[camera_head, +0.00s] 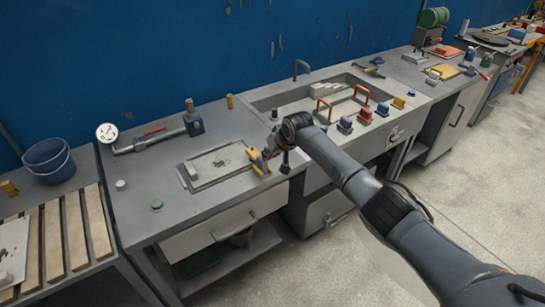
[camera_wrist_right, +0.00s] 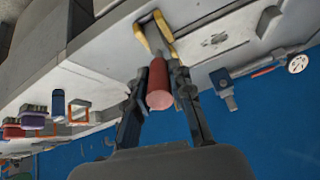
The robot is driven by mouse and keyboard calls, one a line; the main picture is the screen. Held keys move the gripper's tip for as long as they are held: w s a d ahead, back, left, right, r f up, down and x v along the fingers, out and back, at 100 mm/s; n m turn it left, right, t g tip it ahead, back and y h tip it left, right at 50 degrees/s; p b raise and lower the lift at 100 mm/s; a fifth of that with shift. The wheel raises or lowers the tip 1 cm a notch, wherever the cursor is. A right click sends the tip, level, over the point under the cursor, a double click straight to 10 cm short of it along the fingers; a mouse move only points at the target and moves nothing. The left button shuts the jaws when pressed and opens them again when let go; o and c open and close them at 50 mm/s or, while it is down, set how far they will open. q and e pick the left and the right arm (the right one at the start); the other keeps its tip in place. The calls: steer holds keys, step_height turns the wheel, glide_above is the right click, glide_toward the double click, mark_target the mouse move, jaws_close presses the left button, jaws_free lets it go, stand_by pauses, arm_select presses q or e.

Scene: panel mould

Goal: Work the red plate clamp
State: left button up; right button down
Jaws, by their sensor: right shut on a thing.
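The plate clamp shows in the right wrist view as a red handle (camera_wrist_right: 158,88) with a yellow bracket (camera_wrist_right: 143,36) at the bench's edge. In the head view its yellow part (camera_head: 258,168) sits at the right end of the recessed panel mould (camera_head: 215,180); the arm partly hides the clamp there. My right gripper (camera_head: 270,154) reaches down to it. In the right wrist view its two fingers (camera_wrist_right: 157,78) stand on either side of the red handle, shut on it. The handle points out towards the wrist camera. My left gripper is in neither view.
A pressure gauge (camera_head: 107,132) and pipe stand at the back left. A blue bucket (camera_head: 47,160) stands on the left slatted table. The bench's front left is mostly clear.

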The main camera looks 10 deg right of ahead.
steer(key=shift+w+a+r+g, duration=0.1)
steer(key=shift+w+r+g, duration=0.1)
steer(key=shift+g, duration=0.2)
steer(key=c, duration=1.2)
jaws_free()
steer(key=shift+w+f, duration=0.1)
steer(key=shift+o, duration=0.2)
steer(key=v, duration=1.2)
steer(key=shift+a, duration=0.15)
